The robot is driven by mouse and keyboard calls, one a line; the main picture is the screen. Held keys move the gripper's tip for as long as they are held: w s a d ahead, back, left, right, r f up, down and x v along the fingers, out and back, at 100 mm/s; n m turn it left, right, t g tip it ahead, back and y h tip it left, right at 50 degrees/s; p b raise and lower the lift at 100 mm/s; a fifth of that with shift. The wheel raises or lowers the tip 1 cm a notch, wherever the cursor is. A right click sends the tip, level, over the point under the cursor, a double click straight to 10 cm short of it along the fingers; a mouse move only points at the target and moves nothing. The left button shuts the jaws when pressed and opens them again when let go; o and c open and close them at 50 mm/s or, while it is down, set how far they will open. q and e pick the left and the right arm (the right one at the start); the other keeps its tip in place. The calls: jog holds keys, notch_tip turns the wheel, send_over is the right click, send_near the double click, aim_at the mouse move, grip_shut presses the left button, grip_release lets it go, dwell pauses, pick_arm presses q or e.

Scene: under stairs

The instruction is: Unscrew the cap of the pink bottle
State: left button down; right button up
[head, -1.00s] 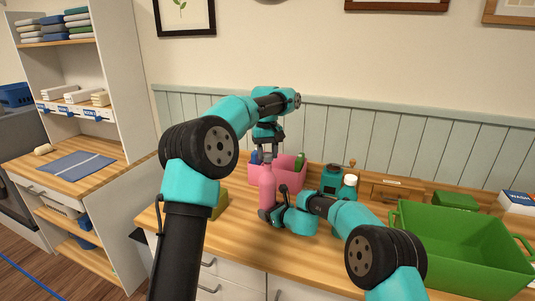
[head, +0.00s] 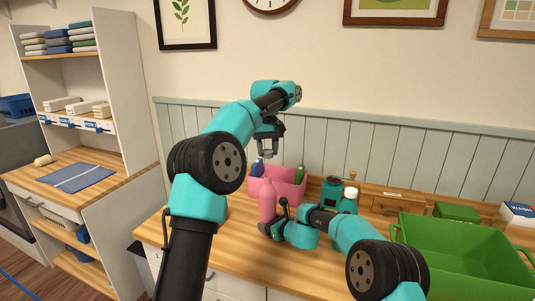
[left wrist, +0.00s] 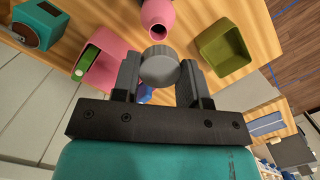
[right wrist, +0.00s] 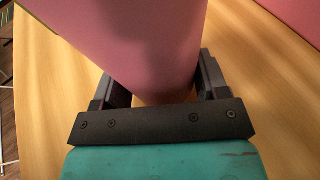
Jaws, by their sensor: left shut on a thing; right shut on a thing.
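The pink bottle (head: 267,203) stands upright on the wooden counter. Its open mouth and neck show in the left wrist view (left wrist: 157,17). My left gripper (head: 267,153) is above the bottle, shut on the round grey cap (left wrist: 159,66), which is clear of the neck. My right gripper (head: 268,228) is low at the bottle, shut on its lower body; the bottle fills the space between its fingers in the right wrist view (right wrist: 150,60).
A pink bin (head: 290,188) holding several items stands behind the bottle. A teal grinder-like object (head: 331,190) and a white-capped teal bottle (head: 348,203) are to its right. A green crate (head: 460,262) fills the right. An olive box (left wrist: 226,48) is nearby.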

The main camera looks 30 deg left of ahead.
jog(key=shift+s+f, duration=0.1)
jog(key=shift+f, duration=0.25)
jog(key=o, duration=1.6)
jog(key=shift+r, duration=0.15)
jog(key=shift+d, duration=0.1)
jog(key=shift+d+r, duration=0.3)
jog(key=shift+d, duration=0.25)
jog(key=v, duration=1)
jog(key=shift+s+d+r, duration=0.15)
jog(key=shift+s+d, duration=0.1)
